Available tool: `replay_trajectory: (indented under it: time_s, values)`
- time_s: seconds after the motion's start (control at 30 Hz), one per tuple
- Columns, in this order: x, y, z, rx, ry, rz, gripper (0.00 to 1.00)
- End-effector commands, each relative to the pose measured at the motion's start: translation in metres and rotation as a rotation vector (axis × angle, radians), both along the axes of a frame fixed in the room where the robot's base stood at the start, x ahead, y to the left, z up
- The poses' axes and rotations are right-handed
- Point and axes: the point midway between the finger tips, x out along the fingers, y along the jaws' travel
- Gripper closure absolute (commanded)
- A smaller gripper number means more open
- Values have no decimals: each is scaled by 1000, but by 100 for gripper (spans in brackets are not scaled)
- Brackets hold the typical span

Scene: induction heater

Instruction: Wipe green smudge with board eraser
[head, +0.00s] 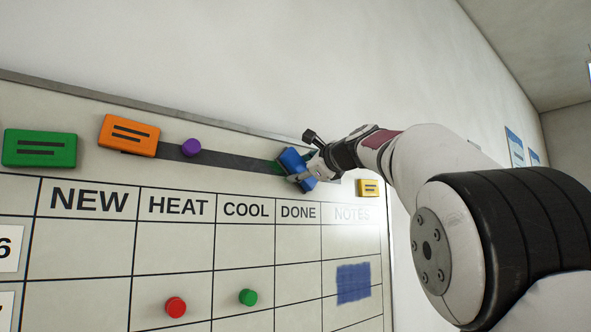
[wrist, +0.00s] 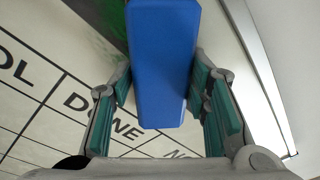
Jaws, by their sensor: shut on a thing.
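My gripper (head: 308,170) is shut on a blue block, the board eraser (head: 293,160), at the upper right of the whiteboard. In the wrist view the eraser (wrist: 162,65) sits between the green-padded fingers of my gripper (wrist: 162,90). The green smudge (wrist: 98,35) shows in the wrist view just left of the eraser, over a dark strip. In the head view only a little green shows at the eraser's left edge; the eraser hides the rest. I cannot tell whether the eraser touches the board.
The whiteboard (head: 75,243) carries a grid with headings. Green (head: 40,148), orange (head: 129,136) and yellow (head: 368,188) blocks sit along its top. A purple magnet (head: 191,147) is on the dark strip (head: 232,160). Red (head: 176,307) and green (head: 248,297) magnets and a blue smudge (head: 353,283) are lower.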

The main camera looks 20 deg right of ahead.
Motion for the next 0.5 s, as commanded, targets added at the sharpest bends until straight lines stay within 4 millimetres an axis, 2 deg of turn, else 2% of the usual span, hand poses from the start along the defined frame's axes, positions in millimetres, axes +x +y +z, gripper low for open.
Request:
replay_trajectory:
  time_s: [0.2,0.5]
  values:
    - [4,-13,0,1,1,-1,79]
    - [2,-11,0,1,1,2,79]
